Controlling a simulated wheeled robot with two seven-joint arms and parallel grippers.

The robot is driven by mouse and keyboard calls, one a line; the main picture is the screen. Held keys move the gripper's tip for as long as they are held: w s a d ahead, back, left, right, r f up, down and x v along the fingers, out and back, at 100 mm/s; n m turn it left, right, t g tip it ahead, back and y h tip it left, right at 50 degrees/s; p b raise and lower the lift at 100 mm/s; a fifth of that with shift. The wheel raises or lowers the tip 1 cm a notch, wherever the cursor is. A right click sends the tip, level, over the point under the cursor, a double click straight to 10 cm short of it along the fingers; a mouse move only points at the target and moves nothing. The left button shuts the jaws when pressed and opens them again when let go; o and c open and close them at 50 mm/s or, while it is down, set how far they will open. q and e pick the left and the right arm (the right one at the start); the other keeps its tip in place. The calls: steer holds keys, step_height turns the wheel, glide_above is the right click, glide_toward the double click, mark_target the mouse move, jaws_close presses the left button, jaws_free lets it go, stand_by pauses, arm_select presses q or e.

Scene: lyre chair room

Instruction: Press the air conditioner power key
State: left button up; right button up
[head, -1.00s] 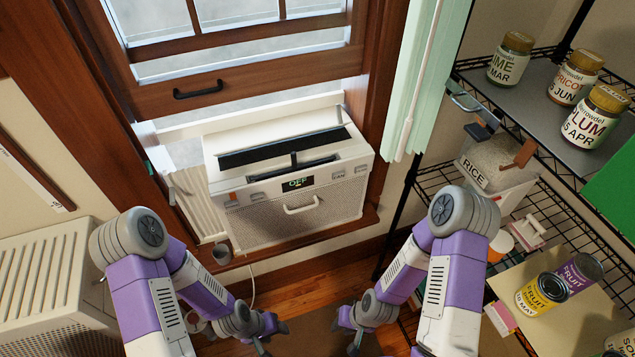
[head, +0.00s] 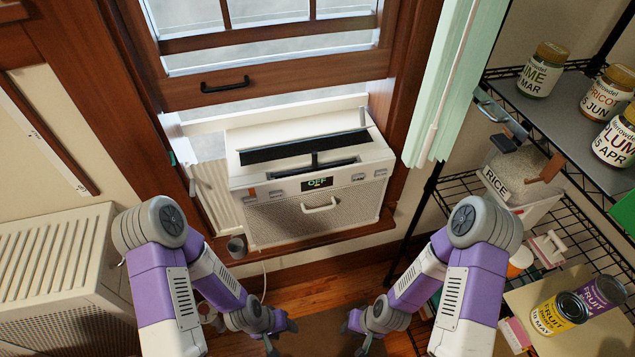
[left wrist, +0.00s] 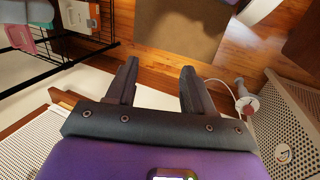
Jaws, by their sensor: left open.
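The white air conditioner (head: 352,205) sits in the window opening, in the middle of the head view. Its small dark display (head: 317,184) reads OFF in green. An orange key (head: 248,193) is at the left end of its front strip. Grey keys (head: 358,177) lie on both sides of the display; their labels are too small to read. My left gripper (head: 280,333) is open and empty, below and in front of the unit, apart from it. It also shows open in the left wrist view (left wrist: 158,82). My right gripper (head: 354,335) appears open and empty, to its right.
A radiator-like cabinet (head: 60,270) stands at left. A wire shelf with jars (head: 541,70), a rice bin (head: 510,180) and cans (head: 560,312) is at right. Air before the unit is clear.

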arm_select(q)
jaws_close()
stand_by(1.5)
